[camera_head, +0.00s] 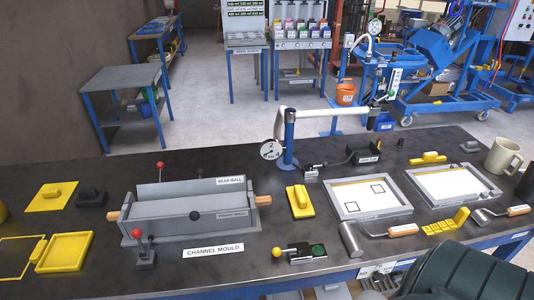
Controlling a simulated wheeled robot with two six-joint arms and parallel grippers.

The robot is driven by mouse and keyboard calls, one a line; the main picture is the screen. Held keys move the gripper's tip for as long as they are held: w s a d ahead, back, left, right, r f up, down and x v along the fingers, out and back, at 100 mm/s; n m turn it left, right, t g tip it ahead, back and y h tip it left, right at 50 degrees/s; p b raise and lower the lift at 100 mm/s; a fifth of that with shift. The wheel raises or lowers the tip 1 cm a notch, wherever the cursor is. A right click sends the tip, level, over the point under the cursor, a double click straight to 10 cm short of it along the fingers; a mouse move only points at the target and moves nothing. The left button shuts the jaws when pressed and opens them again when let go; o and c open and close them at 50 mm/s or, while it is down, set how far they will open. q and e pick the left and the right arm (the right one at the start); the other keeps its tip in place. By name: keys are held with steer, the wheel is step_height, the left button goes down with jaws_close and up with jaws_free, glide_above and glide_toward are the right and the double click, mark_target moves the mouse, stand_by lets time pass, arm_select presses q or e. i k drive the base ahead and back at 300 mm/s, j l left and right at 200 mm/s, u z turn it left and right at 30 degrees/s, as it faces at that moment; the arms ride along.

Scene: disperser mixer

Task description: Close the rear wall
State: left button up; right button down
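The channel mould is a long grey metal trough (150,237) on the dark bench, left of centre. Its rear wall (170,189), a grey panel with a "REAR WALL" label, stands along the far side; I cannot tell its exact tilt. A red-knobbed lever (160,165) rises behind the rear wall. Another red-knobbed clamp (139,235) stands at the front left corner. A wooden handle (263,200) sticks out at the right end. Neither gripper is in view.
Yellow trays (64,252) lie left of the mould. A yellow block (299,201), a blue post with a gauge (289,140) and white-surfaced trays (370,198) stand to the right. A yellow-knobbed fixture (300,253) is in front. A dark green rounded object (475,272) fills the lower right.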

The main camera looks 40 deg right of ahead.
mark_target(236, 184)
steer(key=i+l+z, duration=0.1)
steer(key=l+z, duration=0.15)
steer(key=i+l+z, duration=0.25)
steer(key=j+z, duration=0.2)
steer(key=j, duration=0.3)
